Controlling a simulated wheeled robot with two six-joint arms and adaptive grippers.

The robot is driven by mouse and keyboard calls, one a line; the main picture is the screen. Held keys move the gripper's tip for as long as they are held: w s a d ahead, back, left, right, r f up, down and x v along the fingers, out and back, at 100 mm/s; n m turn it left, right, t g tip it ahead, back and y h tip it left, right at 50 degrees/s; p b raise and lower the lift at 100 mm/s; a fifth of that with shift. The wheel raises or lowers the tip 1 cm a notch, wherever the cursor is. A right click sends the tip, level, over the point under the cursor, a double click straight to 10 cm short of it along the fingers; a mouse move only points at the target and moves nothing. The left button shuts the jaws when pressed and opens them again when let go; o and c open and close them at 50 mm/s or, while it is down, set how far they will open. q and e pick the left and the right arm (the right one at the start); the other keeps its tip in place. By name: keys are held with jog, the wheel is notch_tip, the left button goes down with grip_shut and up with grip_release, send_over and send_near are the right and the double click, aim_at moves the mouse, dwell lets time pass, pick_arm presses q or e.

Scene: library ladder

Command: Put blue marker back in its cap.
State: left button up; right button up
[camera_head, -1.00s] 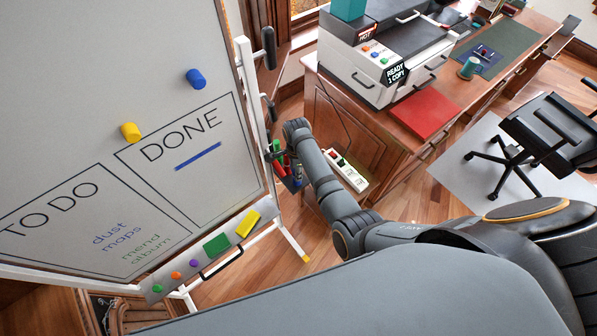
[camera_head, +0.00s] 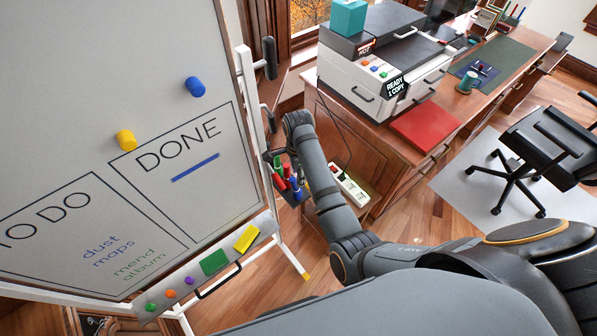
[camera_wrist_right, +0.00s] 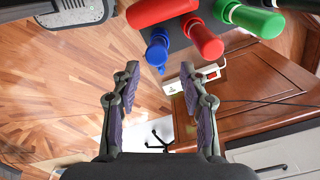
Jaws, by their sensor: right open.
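A dark holder with markers hangs at the right side of the whiteboard. My left gripper is not in view.
Another red marker (camera_wrist_right: 160,10) and a green marker (camera_wrist_right: 250,18) crowd the blue end. The whiteboard (camera_head: 60,80) with its tray and frame stands close on the left. A desk (camera_head: 345,130) with a printer (camera_head: 375,65) stands behind, with a white power strip (camera_head: 349,185) near it.

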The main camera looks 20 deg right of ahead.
jog(key=shift+r, duration=1.9)
